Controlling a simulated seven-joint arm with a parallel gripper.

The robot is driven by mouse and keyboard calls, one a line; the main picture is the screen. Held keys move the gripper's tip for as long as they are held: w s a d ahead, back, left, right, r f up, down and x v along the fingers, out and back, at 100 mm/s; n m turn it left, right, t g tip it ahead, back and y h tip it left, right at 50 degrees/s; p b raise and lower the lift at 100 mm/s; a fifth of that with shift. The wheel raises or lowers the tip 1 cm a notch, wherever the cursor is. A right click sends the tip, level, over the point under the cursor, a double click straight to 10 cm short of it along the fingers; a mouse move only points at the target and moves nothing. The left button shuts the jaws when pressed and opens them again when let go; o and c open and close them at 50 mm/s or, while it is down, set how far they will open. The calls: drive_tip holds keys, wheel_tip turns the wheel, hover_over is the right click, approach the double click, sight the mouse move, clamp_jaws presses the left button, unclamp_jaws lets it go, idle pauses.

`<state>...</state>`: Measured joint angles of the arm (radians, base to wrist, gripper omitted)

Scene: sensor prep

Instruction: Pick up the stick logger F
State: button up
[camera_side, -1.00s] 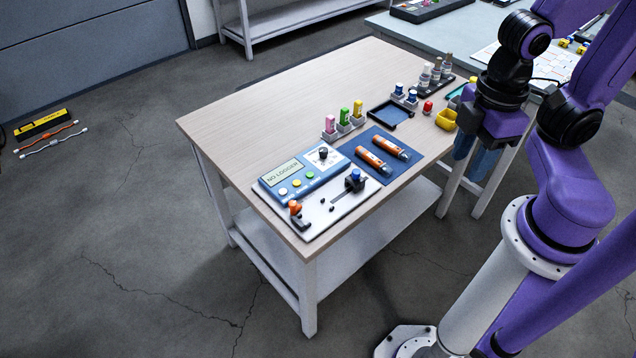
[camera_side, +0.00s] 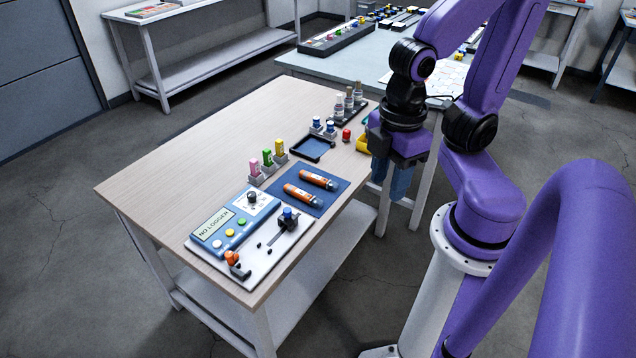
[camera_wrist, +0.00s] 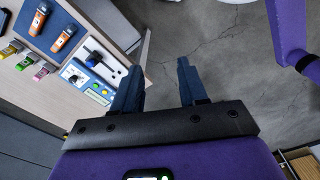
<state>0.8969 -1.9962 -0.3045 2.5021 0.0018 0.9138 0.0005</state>
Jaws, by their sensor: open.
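Two orange stick loggers with dark ends lie side by side on a dark blue mat (camera_side: 333,203) on the wooden table. One is the nearer stick (camera_side: 302,195), the other the farther stick (camera_side: 318,180). Their letters are too small to read, so I cannot tell which is F. Both show at the upper left of the wrist view, one at the edge (camera_wrist: 39,18) and one beside it (camera_wrist: 64,38). My gripper (camera_side: 390,182) points down beyond the table's right edge, apart from the sticks. In the wrist view its blue fingers (camera_wrist: 158,82) are spread, with only floor between them.
A blue reader (camera_side: 233,222) showing "NO LOGGER" and a white fixture plate (camera_side: 262,262) are at the table's near end. Pink, green and yellow pieces stand in holders behind the mat. A dark tray (camera_side: 312,148), small bottles, a red item (camera_side: 346,135) and a yellow bin (camera_side: 362,144) lie farther back.

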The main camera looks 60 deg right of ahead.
idle(0.3)
drive_tip(key=shift+o, duration=1.2)
drive_tip(key=shift+w, duration=0.1)
